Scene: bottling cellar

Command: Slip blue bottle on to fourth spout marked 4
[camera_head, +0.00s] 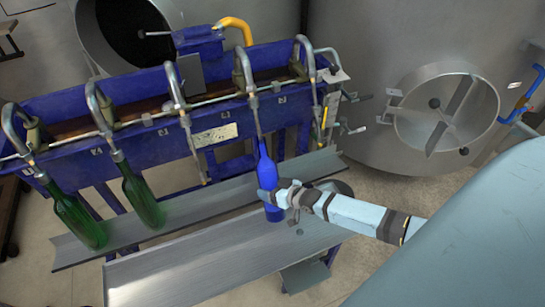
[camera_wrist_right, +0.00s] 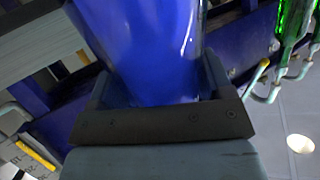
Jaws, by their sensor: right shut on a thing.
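The blue bottle (camera_head: 265,172) stands almost upright, tilted slightly, over the metal shelf in the head view. My right gripper (camera_head: 271,196) is shut on its lower body, coming in from the right. In the right wrist view the blue bottle (camera_wrist_right: 145,50) fills the space between the fingers of my right gripper (camera_wrist_right: 155,95). The fourth spout from the left (camera_head: 249,88) hangs down to the bottle's mouth. I cannot tell whether its tip is inside the neck or just at it. The number on its label is too small to read. My left gripper is not in view.
Two green bottles (camera_head: 72,215) (camera_head: 141,197) hang at the first and second spouts. The third spout (camera_head: 180,105) is empty. The blue filling trough (camera_head: 140,140) runs behind, with a metal shelf (camera_head: 215,262) in front. A steel tank (camera_head: 385,60) stands at right.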

